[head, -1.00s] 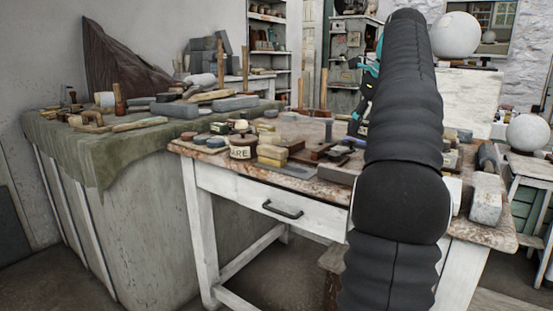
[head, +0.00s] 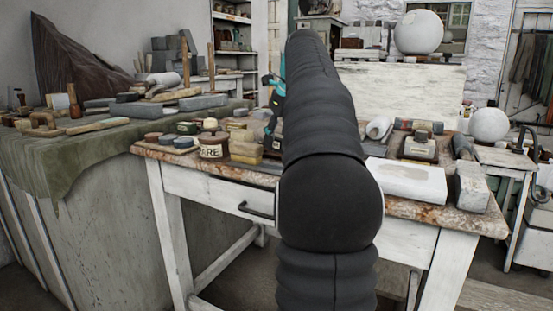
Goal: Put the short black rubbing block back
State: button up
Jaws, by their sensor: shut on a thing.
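My gripper (head: 273,112), black with teal parts, shows only partly in the head view, left of my black-sleeved arm. It is over the white worktable (head: 402,204), near the back of its left half. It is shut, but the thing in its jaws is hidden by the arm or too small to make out. I cannot pick out the short black rubbing block clearly anywhere else on the table. The arm also hides the middle of the tabletop.
A jar lettered "ARE" (head: 213,146) and yellowish blocks (head: 245,150) stand left of the gripper. Plaster spheres (head: 419,32) (head: 489,125) are beyond.

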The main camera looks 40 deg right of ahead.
jog(key=shift+a+f+b, duration=0.15)
jog(key=shift+f+b, duration=0.65)
jog(key=shift+f, duration=1.25)
jog(key=shift+f, duration=0.1)
jog(key=o, duration=1.2)
jog(key=p+v, duration=0.4)
jog(key=v, duration=0.8)
jog(key=shift+w, duration=0.1)
